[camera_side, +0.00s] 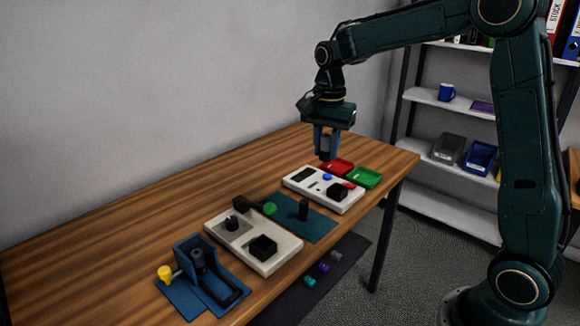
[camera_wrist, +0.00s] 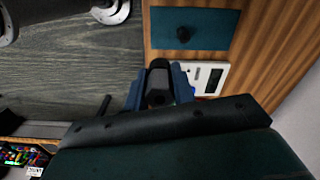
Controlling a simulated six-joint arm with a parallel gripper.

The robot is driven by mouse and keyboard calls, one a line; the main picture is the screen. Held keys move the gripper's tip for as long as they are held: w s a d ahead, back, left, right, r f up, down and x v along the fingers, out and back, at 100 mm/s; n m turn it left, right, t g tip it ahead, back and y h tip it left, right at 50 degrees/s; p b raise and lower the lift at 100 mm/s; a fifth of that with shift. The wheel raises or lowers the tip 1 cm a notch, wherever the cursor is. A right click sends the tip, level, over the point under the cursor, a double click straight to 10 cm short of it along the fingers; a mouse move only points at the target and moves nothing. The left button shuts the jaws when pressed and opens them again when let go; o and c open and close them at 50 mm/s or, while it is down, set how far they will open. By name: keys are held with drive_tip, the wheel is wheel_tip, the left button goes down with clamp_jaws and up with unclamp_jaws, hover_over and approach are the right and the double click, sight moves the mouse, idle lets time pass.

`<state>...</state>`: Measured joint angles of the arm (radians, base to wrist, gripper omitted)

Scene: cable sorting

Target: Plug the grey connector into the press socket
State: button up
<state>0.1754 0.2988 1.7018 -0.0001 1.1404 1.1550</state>
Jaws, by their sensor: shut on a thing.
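My gripper (camera_side: 327,146) is above the far part of the table, over the area of the far white panel. Its blue fingers are shut on a dark grey piece, taken as the grey connector (camera_side: 325,147). In the wrist view the connector (camera_wrist: 158,80) sits between the blue fingers (camera_wrist: 157,92), and its lower part is hidden by my gripper body. A blue press-like fixture (camera_side: 209,258) with a black cylinder and a dark lever stands at the near left of the table. I cannot make out which opening is the press socket.
A white panel (camera_side: 285,245) with black blocks and a teal mat (camera_side: 318,227) with a dark post lie mid-table. A far white panel (camera_side: 347,207), red tray (camera_side: 345,166) and green tray (camera_side: 376,179) lie beyond. A yellow knob (camera_side: 165,272) is beside the fixture. The table's left is clear.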

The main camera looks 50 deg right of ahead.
sight(327, 136)
drive_tip(key=shift+r, duration=2)
drive_tip(key=w+a+f+n, duration=0.1)
drive_tip(key=a+f+n, duration=0.1)
drive_tip(key=a+f, duration=0.4)
drive_tip(key=w+a+f+n, duration=0.2)
drive_tip(key=a+f, duration=0.5)
drive_tip(key=a, duration=0.5)
drive_tip(key=shift+a+f, duration=0.15)
drive_tip(key=shift+f, duration=0.15)
drive_tip(key=shift+f, duration=0.1)
drive_tip(key=shift+f, duration=1.35)
drive_tip(key=shift+f, duration=1.7)
